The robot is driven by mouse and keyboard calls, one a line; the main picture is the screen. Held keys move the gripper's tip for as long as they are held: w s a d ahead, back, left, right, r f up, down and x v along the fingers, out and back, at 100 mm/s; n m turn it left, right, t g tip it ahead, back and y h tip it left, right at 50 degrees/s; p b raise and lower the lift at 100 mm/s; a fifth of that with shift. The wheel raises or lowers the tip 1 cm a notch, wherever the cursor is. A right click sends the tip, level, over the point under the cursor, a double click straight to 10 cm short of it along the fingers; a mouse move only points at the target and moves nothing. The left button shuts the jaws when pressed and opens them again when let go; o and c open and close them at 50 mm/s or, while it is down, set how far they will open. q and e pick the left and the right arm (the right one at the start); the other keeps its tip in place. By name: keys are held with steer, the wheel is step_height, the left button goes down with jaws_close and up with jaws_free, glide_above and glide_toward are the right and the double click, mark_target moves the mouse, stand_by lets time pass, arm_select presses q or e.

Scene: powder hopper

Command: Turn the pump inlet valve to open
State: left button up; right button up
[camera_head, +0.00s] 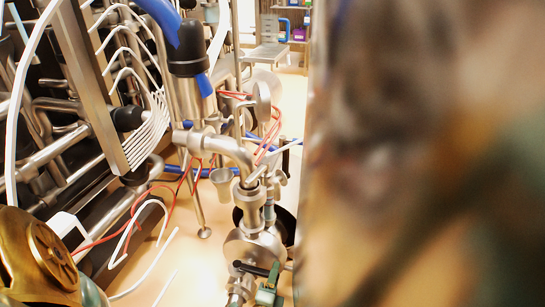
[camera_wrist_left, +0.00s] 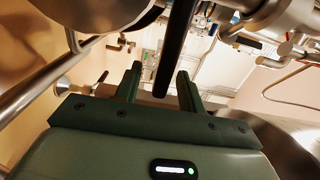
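The pump inlet valve's black lever handle (camera_head: 252,268) sticks out in front of the round steel pump housing (camera_head: 250,246), at the bottom centre of the head view. The steel valve body is hard to tell from the pipework around it. My left gripper (camera_head: 270,287) is at the right end of the handle, seen small and green. In the left wrist view my left gripper (camera_wrist_left: 159,88) is open. The long black handle (camera_wrist_left: 176,45) runs between its two fingers, with a visible gap to the left finger. My right gripper is not in view.
Steel pipes (camera_head: 230,150), blue hoses and red cables crowd the space above the pump. A rack with white hoses (camera_head: 150,130) stands at left. A large blurred surface (camera_head: 425,150) close to the camera hides the right side.

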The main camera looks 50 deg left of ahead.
arm_select(q)
steer(key=c, duration=0.8)
steer(key=shift+p+v, duration=0.3)
steer(key=shift+v, duration=1.15)
steer(key=shift+s+a, duration=0.1)
steer(key=shift+a, duration=0.05)
steer(key=shift+s+d+p, duration=0.1)
steer(key=shift+s+p, duration=0.05)
steer(key=shift+s, duration=0.6)
steer(key=shift+s+d+p, duration=0.15)
steer(key=shift+s, duration=0.55)
